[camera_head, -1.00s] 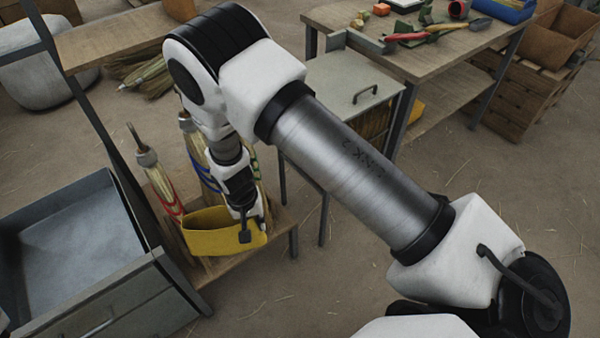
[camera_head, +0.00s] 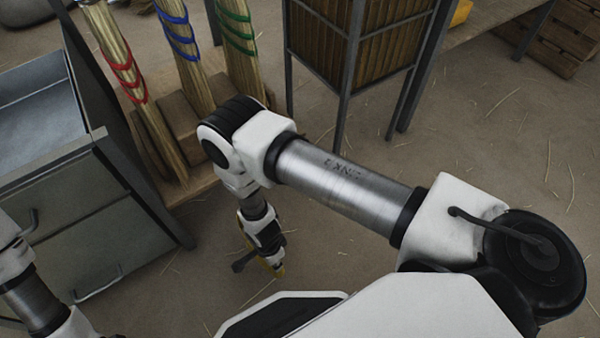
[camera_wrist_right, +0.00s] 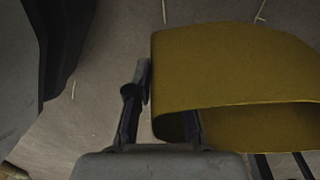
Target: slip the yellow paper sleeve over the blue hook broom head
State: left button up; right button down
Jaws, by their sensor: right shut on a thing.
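The broom with blue bands (camera_head: 180,45) stands upright, bristles flaring down to a wooden stand, between a red-banded and a green-banded broom; its top is cut off by the picture edge. My right gripper (camera_head: 264,262) hangs over the floor, in front of and below the brooms in the picture, apart from them. My left gripper is not in view.
The red-banded broom (camera_head: 120,65) and green-banded broom (camera_head: 238,45) flank the blue one closely. A grey drawer cabinet (camera_head: 75,205) stands at the left. A slatted, metal-legged bin (camera_head: 325,40) is to the right of the brooms. Bare floor lies around my right gripper.

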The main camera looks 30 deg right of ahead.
jog(key=d+f+b, duration=0.1)
jog(key=d+b, duration=0.2)
jog(key=d, duration=0.2)
jog(key=w+d+f+b, duration=0.1)
jog(key=d+f+b, duration=0.1)
jog(key=d, duration=0.3)
jog(key=w+d+f+b, duration=0.1)
jog(key=d+b, duration=0.2)
jog(key=d, duration=0.2)
jog(key=shift+w+d+f+b, duration=0.15)
jog(key=shift+d+f+b, duration=0.2)
jog(key=shift+d, duration=0.05)
jog(key=shift+f, duration=0.2)
jog(key=c, duration=1)
grip_release()
jog(key=shift+c, duration=0.2)
